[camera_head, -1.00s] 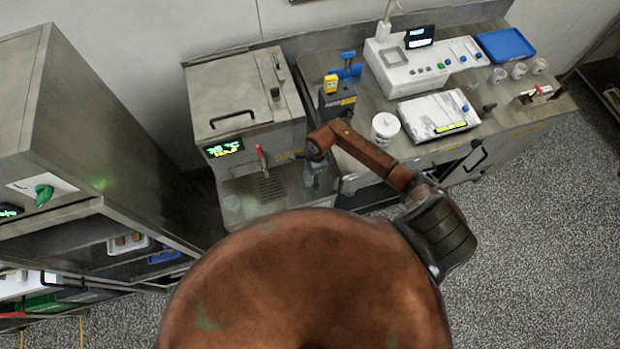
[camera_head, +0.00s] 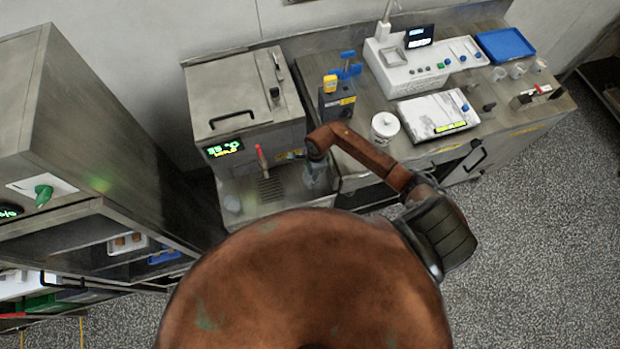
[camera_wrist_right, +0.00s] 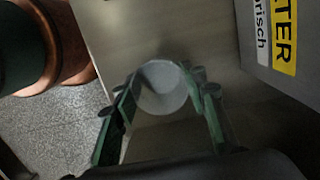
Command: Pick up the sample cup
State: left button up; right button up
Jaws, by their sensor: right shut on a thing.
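My right gripper (camera_head: 315,176) is over the low steel shelf at the front of the tempering machine, to the right of the drain grate. In the right wrist view its green fingers (camera_wrist_right: 161,98) are shut on a pale, round sample cup (camera_wrist_right: 162,84), one finger on each side. The cup looks upright, seen from above. I cannot tell whether its bottom touches the steel. In the head view the cup is small and mostly hidden by the gripper. My left gripper is not in view.
A white lidded tub (camera_head: 385,126), a scale (camera_head: 438,115) and several small cups (camera_head: 517,71) stand on the bench. A box with yellow labels (camera_wrist_right: 285,35) is close to the gripper.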

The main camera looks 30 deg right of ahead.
jog(key=shift+r, duration=0.4)
notch_tip(320, 180, up, 2)
jog(key=shift+r+b, duration=0.25)
jog(key=shift+b, duration=0.2)
jog(key=s+d+r+b, duration=0.1)
jog(key=s+d+r, duration=0.2)
jog(key=s+r, duration=0.9)
pick_arm(q)
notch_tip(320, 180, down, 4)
jog(key=shift+b, duration=1.05)
pick_arm(e)
jog(key=w+a+r+n+g, duration=0.1)
jog(key=w+a+r+n, duration=0.3)
jog(key=n, duration=0.6)
jog(key=w+a+r+n+h, duration=0.1)
jog(key=w+a+r+n, duration=0.4)
jog(key=r+n, duration=0.4)
jog(key=shift+w+a+n+g, duration=0.15)
jog(key=shift+w+n+g, duration=0.3)
jog(key=shift+n, duration=0.45)
